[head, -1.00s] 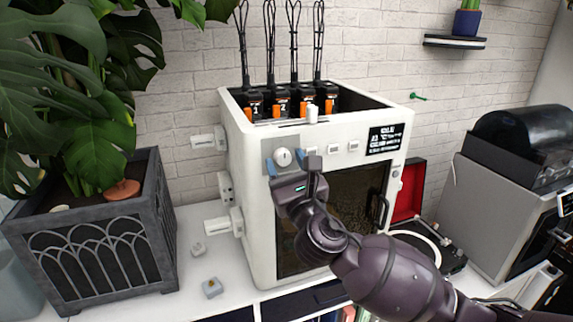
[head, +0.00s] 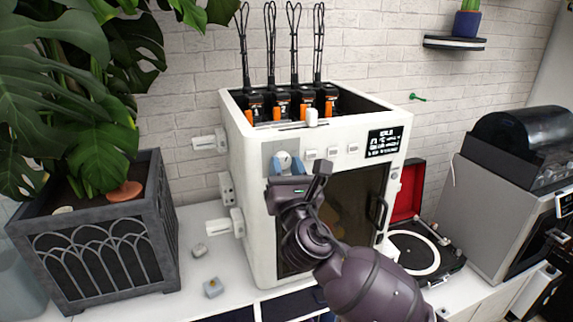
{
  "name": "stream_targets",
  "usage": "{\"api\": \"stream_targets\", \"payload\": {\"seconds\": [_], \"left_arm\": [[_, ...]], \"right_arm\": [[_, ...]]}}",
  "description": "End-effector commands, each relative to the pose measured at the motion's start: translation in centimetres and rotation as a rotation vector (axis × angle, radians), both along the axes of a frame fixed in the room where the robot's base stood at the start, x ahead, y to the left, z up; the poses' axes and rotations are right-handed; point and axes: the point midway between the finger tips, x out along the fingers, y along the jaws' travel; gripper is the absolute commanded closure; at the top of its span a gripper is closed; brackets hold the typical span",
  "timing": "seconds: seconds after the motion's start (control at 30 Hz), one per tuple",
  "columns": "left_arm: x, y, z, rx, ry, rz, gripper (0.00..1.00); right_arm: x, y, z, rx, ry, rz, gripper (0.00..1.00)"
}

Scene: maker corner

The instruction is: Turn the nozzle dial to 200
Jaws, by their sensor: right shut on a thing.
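The nozzle dial (head: 284,157) is a small round white knob on a grey plate at the upper left of the white printer's (head: 255,215) front. My right gripper (head: 286,165) is at the dial, its blue fingertips closed in around the knob's sides. The fingers cover the lower part of the knob, and its pointer and scale cannot be read. The printer's black display (head: 383,142) shows white text too small to read. My left gripper is not in view.
Buttons (head: 332,152) sit right of the dial, above the dark glass door (head: 352,205). A planter (head: 95,235) stands left, a record player (head: 415,252) and a grey machine (head: 500,205) right. Small blocks (head: 213,288) lie on the white counter.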

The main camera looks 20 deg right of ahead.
Motion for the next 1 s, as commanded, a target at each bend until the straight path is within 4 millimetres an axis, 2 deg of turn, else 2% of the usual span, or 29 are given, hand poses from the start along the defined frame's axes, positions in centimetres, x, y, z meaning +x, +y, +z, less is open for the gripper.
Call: {"api": "stream_targets", "payload": {"seconds": [0.6, 1.0], "left_arm": [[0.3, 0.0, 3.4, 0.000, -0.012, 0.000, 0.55], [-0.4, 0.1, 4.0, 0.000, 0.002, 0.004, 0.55]], "right_arm": [[0.0, 0.2, 0.3, 0.577, 0.022, -0.003, 0.89], [0.0, 0.3, 0.3, 0.817, 0.031, -0.002, 0.89]]}}
